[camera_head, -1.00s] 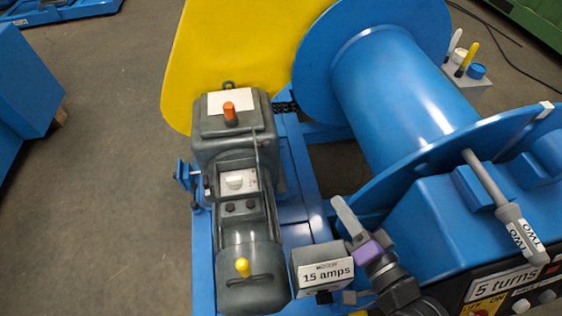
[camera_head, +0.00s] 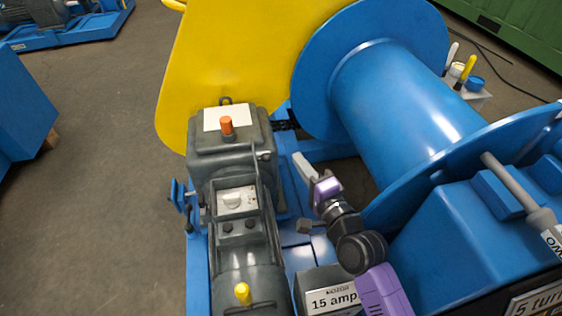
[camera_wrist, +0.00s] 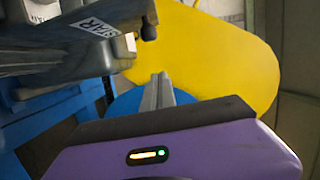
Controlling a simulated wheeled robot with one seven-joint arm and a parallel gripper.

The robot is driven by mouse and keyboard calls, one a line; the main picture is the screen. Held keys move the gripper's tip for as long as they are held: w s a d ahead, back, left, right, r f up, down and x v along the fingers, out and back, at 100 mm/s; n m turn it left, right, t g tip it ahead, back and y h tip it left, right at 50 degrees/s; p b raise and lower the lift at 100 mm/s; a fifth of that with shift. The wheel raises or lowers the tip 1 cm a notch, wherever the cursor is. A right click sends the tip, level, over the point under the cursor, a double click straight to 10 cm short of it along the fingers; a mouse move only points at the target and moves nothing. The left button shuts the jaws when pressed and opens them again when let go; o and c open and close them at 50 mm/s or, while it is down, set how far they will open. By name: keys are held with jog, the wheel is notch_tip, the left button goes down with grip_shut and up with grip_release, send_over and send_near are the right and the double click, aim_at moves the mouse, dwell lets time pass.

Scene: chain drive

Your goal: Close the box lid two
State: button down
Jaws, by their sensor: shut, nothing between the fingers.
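The dark grey motor unit (camera_head: 235,160) stands left of my arm. An open box on its top shows a white inside with a knob (camera_head: 232,200). A thin grey plate, apparently the box's open lid (camera_head: 267,185), stands nearly edge-on along its right side; I cannot read a "two" mark on it. My gripper (camera_head: 301,165) is shut and empty, right of this plate and apart from it in the picture. In the wrist view the shut fingers (camera_wrist: 158,92) point toward the yellow guard. A grey part with a "STAR" label (camera_wrist: 95,27) is at upper left.
The yellow guard (camera_head: 225,60) and blue drum (camera_head: 400,100) rise behind my gripper. A grey "15 amps" box (camera_head: 330,298) sits below my arm. A blue cabinet with a grey lever (camera_head: 515,190) is at right. The floor at left (camera_head: 100,220) is clear.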

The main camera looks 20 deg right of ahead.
jog(key=shift+w+a+f+p, duration=0.1)
jog(key=shift+w+a+p, duration=0.2)
jog(key=shift+w+a, duration=0.25)
jog(key=shift+w+a+p, duration=0.25)
jog(key=shift+w+a, duration=0.15)
jog(key=shift+a, duration=0.4)
jog(key=shift+w+a+f+p, duration=0.1)
jog(key=shift+w+a+p, duration=0.2)
jog(key=shift+w+a, duration=0.25)
jog(key=shift+s+a, duration=0.1)
jog(key=shift+r, duration=0.1)
